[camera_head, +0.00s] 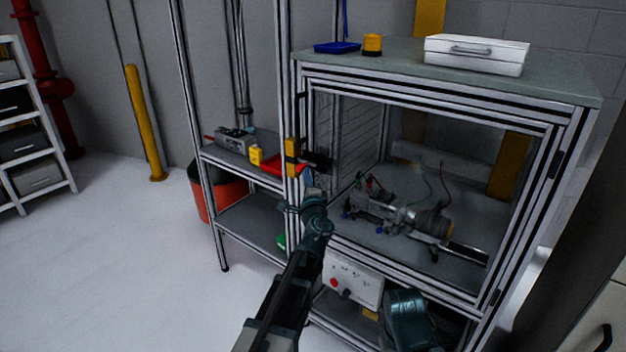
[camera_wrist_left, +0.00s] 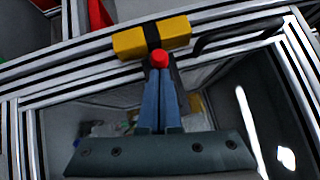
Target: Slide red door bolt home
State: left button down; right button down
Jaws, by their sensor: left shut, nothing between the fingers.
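The door bolt shows in the left wrist view as a yellow block (camera_wrist_left: 130,42) with a black band and a round red knob (camera_wrist_left: 160,58). It is on the aluminium frame of the glazed cabinet door (camera_head: 430,112). In the head view its yellow part (camera_head: 291,157) sits at the door's left edge, and the red knob cannot be made out. My left gripper (camera_head: 308,180) is shut and empty. In the left wrist view its blue fingertips (camera_wrist_left: 161,74) are together just below the red knob, touching it or nearly so. My right gripper is not in view.
Inside the cabinet lies a motor assembly (camera_head: 400,215) with wires. A white case (camera_head: 476,54), blue tray (camera_head: 336,47) and yellow-orange object (camera_head: 372,44) stand on top. A side shelf (camera_head: 240,160) stands left of the cabinet. The floor (camera_head: 130,260) at left is clear.

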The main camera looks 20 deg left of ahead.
pick_arm(q)
jog(key=shift+a, duration=0.15)
jog(key=w+d+b+v, duration=0.1)
jog(key=d+b+v, duration=0.1)
jog(key=v, duration=1.1)
jog(key=shift+w+d, duration=0.15)
jog(key=shift+d, duration=0.3)
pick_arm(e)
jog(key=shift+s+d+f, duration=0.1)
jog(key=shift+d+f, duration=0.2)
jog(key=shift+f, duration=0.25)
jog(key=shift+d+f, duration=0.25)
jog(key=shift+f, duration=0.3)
pick_arm(q)
jog(key=shift+f, duration=0.15)
